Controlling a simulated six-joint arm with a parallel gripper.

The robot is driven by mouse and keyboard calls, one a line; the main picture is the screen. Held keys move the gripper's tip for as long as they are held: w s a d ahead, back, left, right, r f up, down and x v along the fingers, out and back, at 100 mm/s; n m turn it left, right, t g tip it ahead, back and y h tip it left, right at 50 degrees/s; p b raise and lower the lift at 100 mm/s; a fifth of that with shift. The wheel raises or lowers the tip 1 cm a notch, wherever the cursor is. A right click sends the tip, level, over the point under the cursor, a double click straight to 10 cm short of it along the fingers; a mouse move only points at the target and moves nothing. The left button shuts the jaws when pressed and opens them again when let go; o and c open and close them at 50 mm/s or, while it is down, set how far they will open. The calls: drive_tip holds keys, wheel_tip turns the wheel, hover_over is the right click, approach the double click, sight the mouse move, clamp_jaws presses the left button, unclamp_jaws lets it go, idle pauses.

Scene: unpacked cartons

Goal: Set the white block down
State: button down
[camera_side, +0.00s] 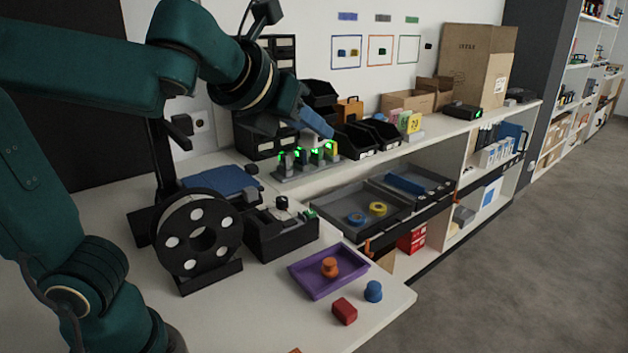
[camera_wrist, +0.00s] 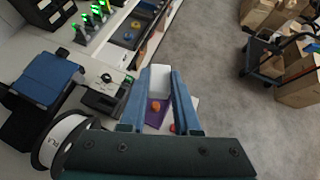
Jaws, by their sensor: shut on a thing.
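The white block (camera_wrist: 160,82) is between the two blue fingers of my gripper (camera_wrist: 161,74) in the wrist view. The fingers are shut on its sides. The tray (camera_side: 304,286) lies near the front of the white worktop (camera_side: 250,318) in the side view.
A red block (camera_side: 344,311) and a blue knob-like piece (camera_side: 373,291) lie beside the tray. A large black-and-white reel (camera_side: 168,226) and a black dispenser (camera_side: 285,240) stand to its left. A green-lit rack (camera_side: 300,167) stands behind. The worktop's front left is mostly clear.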

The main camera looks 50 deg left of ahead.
drive_tip(key=shift+s+a+f, duration=0.1)
drive_tip(key=shift+s+f, duration=0.15)
drive_tip(key=shift+f, duration=0.35)
drive_tip(key=shift+s+a+f, duration=0.1)
drive_tip(key=shift+s+f, duration=0.15)
drive_tip(key=shift+f, duration=0.35)
drive_tip(key=shift+n+y, duration=0.3)
drive_tip(key=a+f+n+g+y, duration=0.6)
drive_tip(key=a+f+n, duration=0.3)
drive_tip(key=f, duration=0.2)
drive_tip(key=w+d+f, duration=0.2)
drive_tip(key=d, duration=0.1)
drive_tip(key=w+d+f, duration=0.2)
drive_tip(key=d, duration=0.1)
drive_tip(key=w+d+f, duration=0.2)
drive_tip(key=d, duration=0.1)
drive_tip(key=shift+d+f, duration=0.1)
drive_tip(key=shift+f, duration=2.2)
drive_tip(key=shift+f, duration=0.4)
